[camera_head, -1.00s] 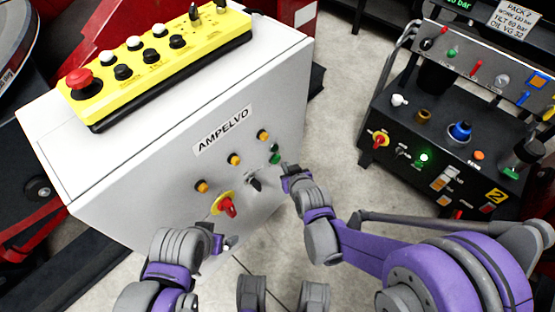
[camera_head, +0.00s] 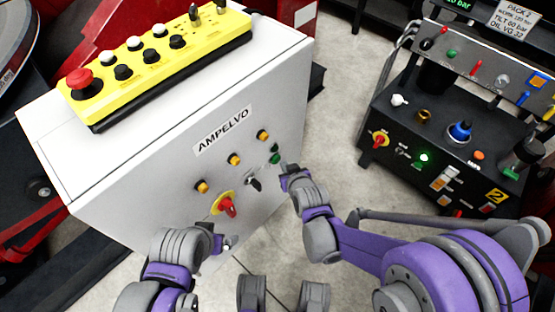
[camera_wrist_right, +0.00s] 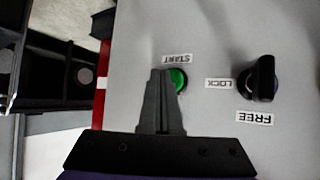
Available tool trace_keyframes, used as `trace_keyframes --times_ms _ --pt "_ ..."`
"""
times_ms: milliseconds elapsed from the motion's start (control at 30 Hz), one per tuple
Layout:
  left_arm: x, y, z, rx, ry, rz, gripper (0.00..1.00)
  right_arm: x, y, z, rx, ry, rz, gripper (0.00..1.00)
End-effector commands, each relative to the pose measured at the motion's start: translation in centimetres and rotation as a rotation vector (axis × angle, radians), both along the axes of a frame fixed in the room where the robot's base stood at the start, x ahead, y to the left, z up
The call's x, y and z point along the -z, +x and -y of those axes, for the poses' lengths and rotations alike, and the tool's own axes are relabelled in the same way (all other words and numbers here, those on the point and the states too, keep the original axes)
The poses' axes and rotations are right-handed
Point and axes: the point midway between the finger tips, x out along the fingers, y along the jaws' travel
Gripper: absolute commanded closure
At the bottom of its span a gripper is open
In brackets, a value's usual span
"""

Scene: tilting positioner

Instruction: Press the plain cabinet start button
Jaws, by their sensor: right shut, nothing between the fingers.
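The plain cabinet (camera_head: 120,185) is white-grey with an AMPELVO label (camera_head: 223,130). Its green start button (camera_head: 275,158) is low on the front's right side. In the right wrist view the green button (camera_wrist_right: 178,79), below a START label (camera_wrist_right: 175,59), is partly hidden by my fingers. My right gripper (camera_head: 284,170) is shut and empty, with its tips (camera_wrist_right: 160,72) at the button's left edge; I cannot tell whether they touch it. My left gripper (camera_head: 226,243) is low in front of the cabinet; its fingers are too small to judge.
A black LOCK/FREE knob (camera_wrist_right: 262,78) sits beside the button. The cabinet front also has amber lamps (camera_head: 234,159) and a red-and-yellow switch (camera_head: 226,205). A yellow control box (camera_head: 150,60) lies on top. A black hydraulic unit (camera_head: 440,150) stands at right, with clear floor between.

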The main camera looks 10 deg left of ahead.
Motion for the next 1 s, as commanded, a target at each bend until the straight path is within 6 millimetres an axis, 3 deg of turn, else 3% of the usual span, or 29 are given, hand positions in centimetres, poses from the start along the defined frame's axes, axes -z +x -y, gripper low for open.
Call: trace_keyframes --times_ms 1000 --pt "-0.15 -0.02 0.0 0.0 0.0 0.0 0.0 0.0 0.61 -0.82 0.0 0.0 0.0 1.0"
